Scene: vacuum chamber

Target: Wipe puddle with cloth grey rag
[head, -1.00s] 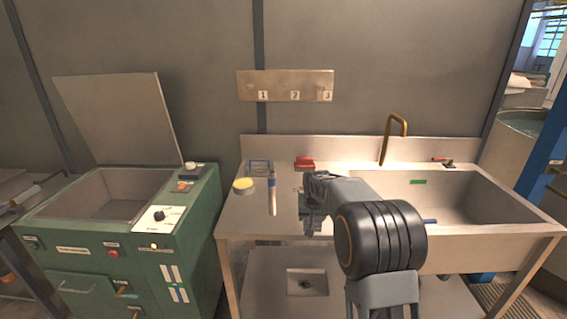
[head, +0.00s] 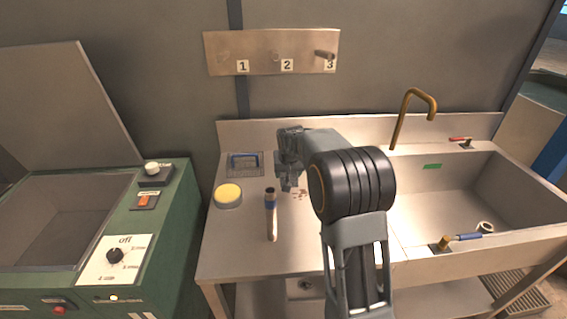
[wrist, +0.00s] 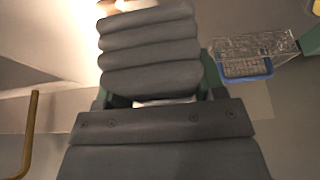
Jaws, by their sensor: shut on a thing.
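My gripper (head: 288,180) is over the steel counter (head: 235,258), beside the back splash. In the wrist view, a grey thing with thick rounded folds (wrist: 150,50) sits between the green-edged fingers. It looks like the grey rag, and my gripper is shut on it. In the head view the rag is hard to tell from the grey gripper. Small reddish-brown spots (head: 300,194) lie on the counter just right of and below the gripper. They may be part of the puddle; my arm hides the counter beyond them. I cannot tell whether the rag touches the counter.
A metal tube with a blue band (head: 271,218) and a yellow-topped round tin (head: 228,194) stand left of the spots. A blue-framed basket (head: 244,162) is behind them. The sink (head: 450,205) and brass tap (head: 400,115) are right. A green machine (head: 165,220) stands left.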

